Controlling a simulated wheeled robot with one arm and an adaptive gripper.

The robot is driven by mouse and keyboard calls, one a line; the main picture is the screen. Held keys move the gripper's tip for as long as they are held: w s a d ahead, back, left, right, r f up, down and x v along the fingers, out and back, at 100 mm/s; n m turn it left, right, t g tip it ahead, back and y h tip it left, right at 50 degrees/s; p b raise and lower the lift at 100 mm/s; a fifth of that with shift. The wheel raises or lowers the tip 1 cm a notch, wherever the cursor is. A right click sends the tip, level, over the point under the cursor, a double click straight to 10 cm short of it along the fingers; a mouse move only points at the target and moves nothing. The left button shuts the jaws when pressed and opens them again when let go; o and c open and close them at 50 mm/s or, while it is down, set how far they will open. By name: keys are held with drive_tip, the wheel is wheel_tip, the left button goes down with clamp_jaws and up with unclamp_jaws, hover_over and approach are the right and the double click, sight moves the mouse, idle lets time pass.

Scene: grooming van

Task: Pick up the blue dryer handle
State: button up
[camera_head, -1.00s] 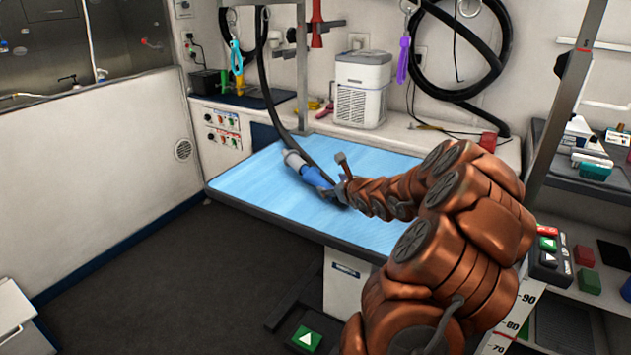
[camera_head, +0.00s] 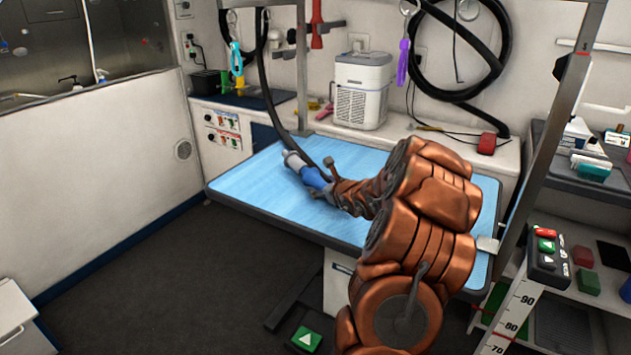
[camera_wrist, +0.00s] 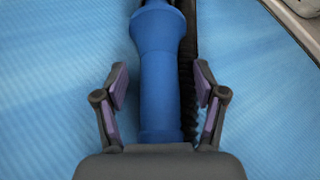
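The blue dryer handle (camera_head: 312,177) lies on the light blue table top (camera_head: 255,195), with a grey nozzle at its far end and a black hose beside it. In the wrist view the handle (camera_wrist: 158,75) runs lengthwise between the two fingers of my gripper (camera_wrist: 162,90). The fingers, with purple pads, are open, and gaps show on both sides of the handle. The black hose runs along the handle's right side, also between the fingers. In the head view my gripper (camera_head: 328,186) is at the handle's near end, partly hidden by my arm.
A white box-shaped appliance (camera_head: 361,92) stands on the back counter. A post (camera_head: 545,130) rises at the table's right side, near my arm. A black hose coil (camera_head: 462,50) hangs on the back wall. The left part of the table is clear.

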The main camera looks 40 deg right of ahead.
clamp_jaws()
idle(0.4)
